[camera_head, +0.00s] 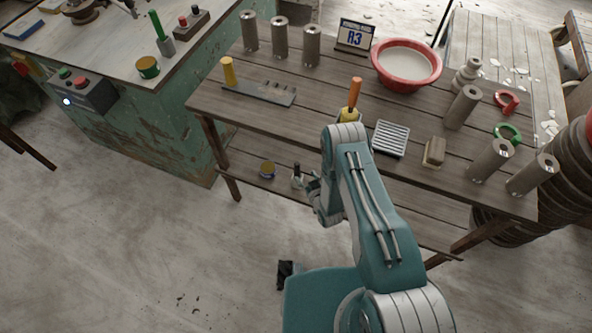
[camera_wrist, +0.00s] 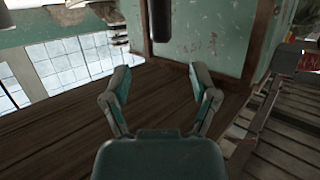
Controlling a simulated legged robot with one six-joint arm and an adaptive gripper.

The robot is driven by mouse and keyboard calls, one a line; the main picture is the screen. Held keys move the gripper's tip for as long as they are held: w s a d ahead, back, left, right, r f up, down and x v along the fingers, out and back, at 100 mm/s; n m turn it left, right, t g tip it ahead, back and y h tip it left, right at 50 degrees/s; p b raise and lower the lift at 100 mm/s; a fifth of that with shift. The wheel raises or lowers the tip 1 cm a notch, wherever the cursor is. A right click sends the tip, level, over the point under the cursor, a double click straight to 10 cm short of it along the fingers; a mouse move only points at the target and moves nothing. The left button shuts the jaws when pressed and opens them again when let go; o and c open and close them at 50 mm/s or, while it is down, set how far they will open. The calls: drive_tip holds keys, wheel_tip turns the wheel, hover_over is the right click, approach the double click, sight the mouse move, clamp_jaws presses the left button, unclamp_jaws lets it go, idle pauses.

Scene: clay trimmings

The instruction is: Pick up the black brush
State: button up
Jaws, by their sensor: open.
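A small upright thing with a black handle and a paler lower part, apparently the black brush (camera_head: 297,172), stands on the lower shelf under the wooden table. My gripper (camera_head: 313,181) is just right of it in the head view, reaching under the table's front edge. In the wrist view my gripper (camera_wrist: 160,82) is open, its two fingers wide apart with nothing between them. A dark cylinder, probably the brush handle (camera_wrist: 160,20), shows at the top edge of that view, beyond the fingertips and apart from them. The rest of it is cut off there.
The table top (camera_head: 330,85) above carries grey cylinders, a red basin (camera_head: 406,66) and a ribbed tray (camera_head: 390,139). A green cabinet (camera_head: 150,125) stands to the left.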

sight(298, 167)
drive_tip(key=x, duration=0.7)
drive_tip(key=shift+a, duration=0.25)
drive_tip(key=shift+w+f, duration=0.15)
drive_tip(key=shift+w, duration=0.3)
drive_tip(key=shift+a, duration=0.15)
clamp_jaws()
